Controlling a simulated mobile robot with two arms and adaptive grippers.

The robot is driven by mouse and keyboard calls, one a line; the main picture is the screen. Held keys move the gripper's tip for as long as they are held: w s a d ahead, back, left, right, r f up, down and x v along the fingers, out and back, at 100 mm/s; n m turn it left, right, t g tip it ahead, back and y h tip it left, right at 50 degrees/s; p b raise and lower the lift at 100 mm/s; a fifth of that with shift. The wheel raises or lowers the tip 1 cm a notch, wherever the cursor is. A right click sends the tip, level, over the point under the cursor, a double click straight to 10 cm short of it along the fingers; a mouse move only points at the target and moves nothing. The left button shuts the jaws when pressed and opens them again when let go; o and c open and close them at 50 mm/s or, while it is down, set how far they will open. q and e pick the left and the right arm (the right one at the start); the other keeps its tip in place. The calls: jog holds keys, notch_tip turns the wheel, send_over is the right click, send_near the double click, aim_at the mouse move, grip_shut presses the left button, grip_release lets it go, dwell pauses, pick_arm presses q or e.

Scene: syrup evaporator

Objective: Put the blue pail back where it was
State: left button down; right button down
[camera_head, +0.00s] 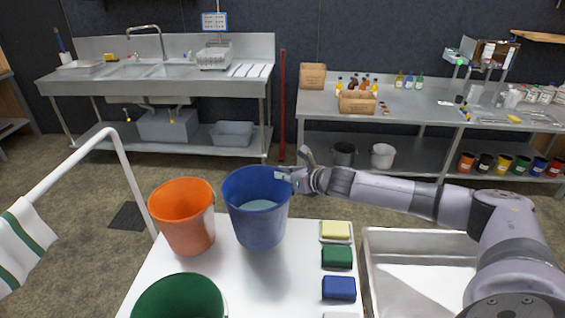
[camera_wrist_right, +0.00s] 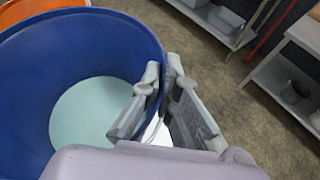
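The blue pail (camera_head: 258,222) is upright over the white table (camera_head: 290,285), to the right of the orange pail (camera_head: 184,225) and behind the green pail (camera_head: 180,300). A pale, light-coloured round surface shows inside it. My right gripper (camera_head: 287,174) is at the pail's right rim. In the right wrist view the blue pail (camera_wrist_right: 95,40) fills the left side, and the gripper's fingers (camera_wrist_right: 163,75) close on its rim, one inside and one outside. I cannot tell whether the pail's base touches the table. My left gripper is not in view.
Yellow (camera_head: 335,229), green (camera_head: 337,257) and blue (camera_head: 338,288) sponges line the table's right side. A metal basin (camera_head: 375,275) stands right of the table. A white rail (camera_head: 130,175) with a striped towel (camera_head: 22,238) is at left. Open floor separates the table from the back counters.

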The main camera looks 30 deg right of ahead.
aim_at(283, 192)
jog(key=shift+w+f, duration=0.15)
jog(key=shift+f, duration=2.85)
jog(key=c, duration=2.3)
grip_release()
jog(key=shift+s+f, duration=0.2)
jog(key=shift+f, duration=0.1)
jog(key=o, duration=0.4)
jog(key=shift+s+r, duration=0.1)
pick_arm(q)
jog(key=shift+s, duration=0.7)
pick_arm(e)
jog(key=shift+o, duration=0.5)
